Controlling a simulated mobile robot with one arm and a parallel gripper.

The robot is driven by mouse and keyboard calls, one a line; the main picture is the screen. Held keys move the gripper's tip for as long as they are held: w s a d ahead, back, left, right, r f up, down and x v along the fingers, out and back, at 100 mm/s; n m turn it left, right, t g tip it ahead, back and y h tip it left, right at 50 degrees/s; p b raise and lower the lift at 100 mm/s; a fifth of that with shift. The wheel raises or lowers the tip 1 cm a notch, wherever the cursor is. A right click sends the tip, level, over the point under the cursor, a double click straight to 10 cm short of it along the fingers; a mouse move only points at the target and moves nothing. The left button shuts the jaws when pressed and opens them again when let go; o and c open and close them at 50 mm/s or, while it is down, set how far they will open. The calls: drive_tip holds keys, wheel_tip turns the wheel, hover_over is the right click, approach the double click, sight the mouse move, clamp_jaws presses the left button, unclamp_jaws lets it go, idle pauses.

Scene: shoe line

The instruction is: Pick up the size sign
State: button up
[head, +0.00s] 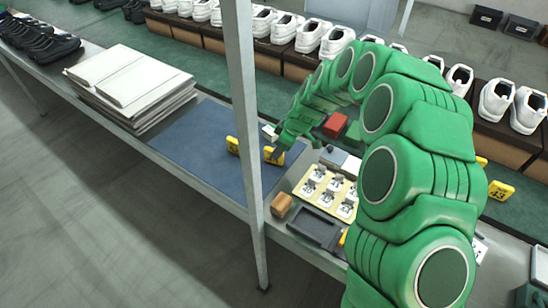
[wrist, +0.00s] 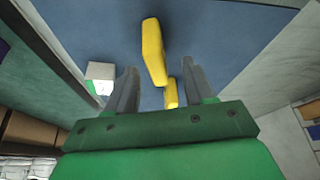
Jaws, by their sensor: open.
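Two small yellow size signs stand on the blue mat: one on the left (head: 232,145) and one on the right (head: 274,155), with dark digits too small to read surely. My gripper (head: 280,143) is low over the mat by the right sign and partly hides it. In the wrist view my gripper (wrist: 159,72) is open, its two grey fingers apart. One yellow sign (wrist: 153,48) shows edge-on just beyond the fingertips, and another (wrist: 171,94) shows lower, between the fingers. I cannot tell whether any finger touches a sign.
A small white box (wrist: 101,76) sits just left of the fingers. A metal post (head: 246,120) rises in front of the blue mat (head: 205,150). A paper stack (head: 130,82) lies left, a tan tray (head: 312,205) of small pieces right. White shoes line the back.

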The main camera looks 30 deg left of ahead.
drive_tip(key=shift+w+x, duration=0.15)
drive_tip(key=shift+x, duration=1.35)
drive_tip(key=shift+w+x, duration=0.1)
drive_tip(key=shift+x, duration=1.45)
drive_tip(key=shift+a+r, duration=0.1)
clamp_jaws()
